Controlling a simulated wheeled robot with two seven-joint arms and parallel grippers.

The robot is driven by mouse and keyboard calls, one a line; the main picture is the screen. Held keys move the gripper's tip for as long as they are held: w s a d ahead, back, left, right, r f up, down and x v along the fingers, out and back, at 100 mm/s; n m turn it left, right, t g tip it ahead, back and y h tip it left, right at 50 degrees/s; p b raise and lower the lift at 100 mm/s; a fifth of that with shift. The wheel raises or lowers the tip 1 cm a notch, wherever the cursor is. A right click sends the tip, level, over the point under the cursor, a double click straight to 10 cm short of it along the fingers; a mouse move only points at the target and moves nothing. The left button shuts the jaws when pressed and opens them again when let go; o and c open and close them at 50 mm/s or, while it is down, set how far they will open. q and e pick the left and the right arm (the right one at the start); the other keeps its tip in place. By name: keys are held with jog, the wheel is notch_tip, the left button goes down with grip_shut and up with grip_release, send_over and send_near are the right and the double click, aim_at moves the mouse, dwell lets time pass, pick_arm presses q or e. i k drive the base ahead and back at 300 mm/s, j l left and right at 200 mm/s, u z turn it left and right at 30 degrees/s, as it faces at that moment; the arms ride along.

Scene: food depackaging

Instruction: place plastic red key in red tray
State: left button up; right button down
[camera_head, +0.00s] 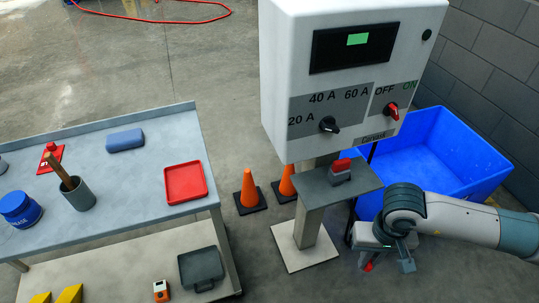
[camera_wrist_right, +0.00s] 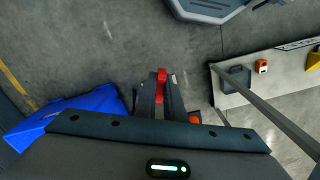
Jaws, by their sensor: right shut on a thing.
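The plastic red key (camera_wrist_right: 161,76) is between the fingertips of my right gripper (camera_wrist_right: 161,90) in the right wrist view. In the head view a small red part of the key (camera_head: 368,267) shows below my right gripper (camera_head: 384,258), which is shut on it in the air, right of the control box post. The red tray (camera_head: 186,184) lies empty on the right end of the grey table at the left, well away from the gripper. My left gripper is not in view.
A control box (camera_head: 345,75) on a post with a small shelf (camera_head: 322,191) stands between the gripper and the table (camera_head: 130,187). Orange cones (camera_head: 249,186) stand beside the post. A blue bin (camera_head: 425,150) is behind my right arm. A blue block (camera_head: 125,140) lies near the tray.

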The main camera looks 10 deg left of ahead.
aim_at(185, 183)
jog(key=j, duration=0.9)
jog(key=k+j+u, duration=0.1)
jog(key=j, duration=0.8)
